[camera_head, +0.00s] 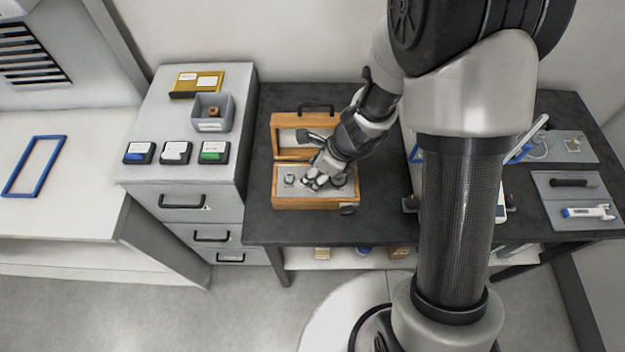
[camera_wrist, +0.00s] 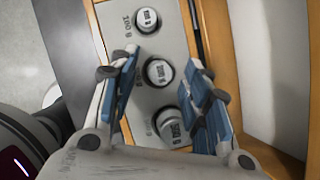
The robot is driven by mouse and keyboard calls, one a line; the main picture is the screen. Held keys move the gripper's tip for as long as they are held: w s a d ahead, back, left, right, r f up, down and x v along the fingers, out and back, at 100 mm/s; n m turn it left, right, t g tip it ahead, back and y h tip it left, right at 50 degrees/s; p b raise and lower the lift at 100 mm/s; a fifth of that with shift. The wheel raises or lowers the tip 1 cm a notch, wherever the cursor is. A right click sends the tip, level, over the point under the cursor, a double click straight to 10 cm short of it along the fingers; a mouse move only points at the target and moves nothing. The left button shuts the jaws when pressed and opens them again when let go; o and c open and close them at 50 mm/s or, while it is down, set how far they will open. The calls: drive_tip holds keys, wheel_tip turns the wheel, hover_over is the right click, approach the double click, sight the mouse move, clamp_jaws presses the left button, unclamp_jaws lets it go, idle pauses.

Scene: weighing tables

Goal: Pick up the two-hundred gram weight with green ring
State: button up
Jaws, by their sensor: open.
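A wooden case (camera_head: 282,203) with a raised lid stands open on the dark table. Its grey insert (camera_wrist: 117,18) holds three silver weights in a row in the wrist view: one at the top (camera_wrist: 147,18), a middle one (camera_wrist: 158,71) and a larger one at the bottom (camera_wrist: 169,123). Printed labels are too blurred to read surely; the middle one seems to read 200 g. No green ring is clearly visible. My gripper (camera_wrist: 161,70) is open, with its blue-padded fingers on either side of the middle weight. In the head view my gripper (camera_head: 318,178) is over the case and hides part of the insert.
A grey drawer cabinet (camera_head: 225,120) stands left of the case, with three small labelled boxes (camera_head: 175,152), a grey bin (camera_head: 212,110) and a yellow box (camera_head: 196,84) on top. The case's wall (camera_wrist: 215,50) runs close beside the right finger. A blue frame (camera_head: 34,165) lies far left.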

clamp_jaws()
idle(0.4)
drive_tip(key=shift+r, duration=0.15)
